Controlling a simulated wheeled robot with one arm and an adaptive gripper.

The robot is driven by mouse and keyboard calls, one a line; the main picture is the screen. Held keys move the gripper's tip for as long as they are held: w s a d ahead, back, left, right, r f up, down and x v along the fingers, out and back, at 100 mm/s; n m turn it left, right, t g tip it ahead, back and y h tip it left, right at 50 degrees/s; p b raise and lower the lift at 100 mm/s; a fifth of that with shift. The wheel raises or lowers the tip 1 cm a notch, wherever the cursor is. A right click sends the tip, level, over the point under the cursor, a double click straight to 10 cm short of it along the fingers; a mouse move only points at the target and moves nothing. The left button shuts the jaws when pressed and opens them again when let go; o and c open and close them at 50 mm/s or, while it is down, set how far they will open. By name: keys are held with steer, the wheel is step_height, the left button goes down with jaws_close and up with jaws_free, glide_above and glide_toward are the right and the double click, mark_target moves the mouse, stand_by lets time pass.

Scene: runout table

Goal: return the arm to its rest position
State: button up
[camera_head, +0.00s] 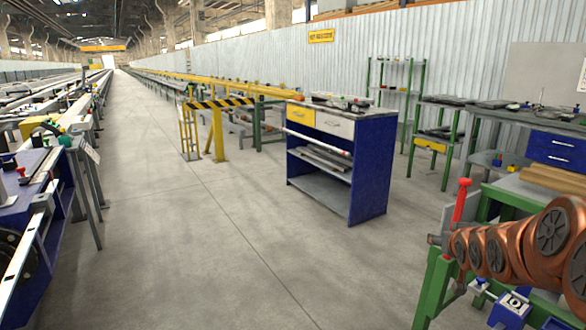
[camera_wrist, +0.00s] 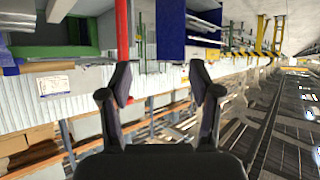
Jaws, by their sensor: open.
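My gripper (camera_wrist: 160,78) shows in the wrist view with its two dark fingers spread apart. It is open, and nothing is held between the fingers. The wrist picture is turned over, with the floor towards the upper right. In the head view my copper-coloured arm (camera_head: 500,248) reaches in from the right edge, in front of a green-framed bench. The gripper cannot be made out clearly there.
A red post (camera_head: 461,203) stands close to my arm; a red post (camera_wrist: 122,35) also shows in the wrist view. A blue cabinet (camera_head: 371,172) stands mid-floor. Green-legged workbenches (camera_head: 480,108) line the right. The grey aisle (camera_head: 170,220) is clear.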

steer(key=s+a+f+n+g+y, duration=0.1)
steer(key=s+a+f+g, duration=0.35)
steer(key=s, duration=0.95)
steer(key=s+a+f+n+g+y, duration=0.15)
steer(key=s+a+g, duration=0.35)
steer(key=s+a, duration=0.6)
steer(key=s+a+f+g+y, duration=0.1)
steer(key=s+a+f+g, duration=0.35)
steer(key=s, duration=1.15)
step_height(320, 180, up, 25)
steer(key=s+p, duration=0.2)
steer(key=p, duration=2)
steer(key=shift+a+f+p, duration=0.15)
steer(key=shift+a+p, duration=0.2)
steer(key=shift+s+h, duration=0.1)
steer(key=shift+h, duration=0.15)
steer(key=shift+c, duration=0.3)
